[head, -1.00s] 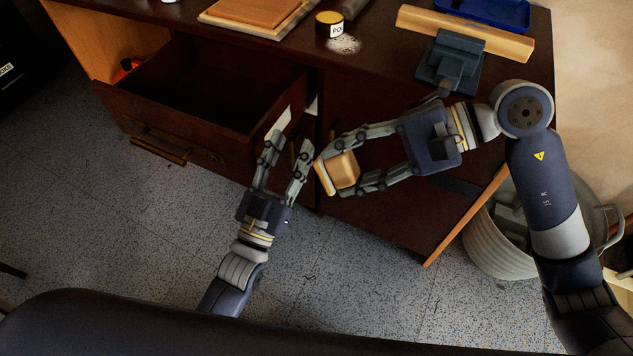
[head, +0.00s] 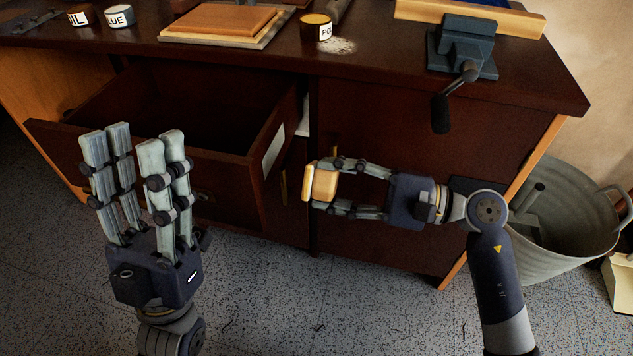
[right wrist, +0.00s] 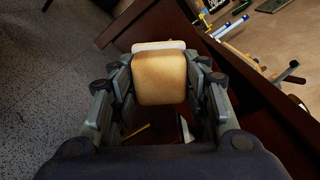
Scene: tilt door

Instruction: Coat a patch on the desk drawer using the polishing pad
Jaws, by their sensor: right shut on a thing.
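The desk drawer (head: 228,172) is open, with a pale patch (head: 273,150) on its right outer side. My right gripper (head: 325,186) is shut on the polishing pad (head: 322,184), a tan block with a lighter face. The pad is to the right of the patch and slightly lower in the head view, apart from it in the picture. The pad (right wrist: 160,80) also shows between the fingers in the right wrist view, with a whitish layer at its far end. My left gripper (head: 136,145) is open and empty, its fingers pointing up in front of the drawer and hiding part of its front.
On the desk top (head: 390,75) stand a polish tin (head: 316,28), a wooden board (head: 222,20), two more tins and a vise (head: 464,48) whose handle hangs over the front edge. A metal tub (head: 575,215) stands right of the desk. Speckled floor is clear in front.

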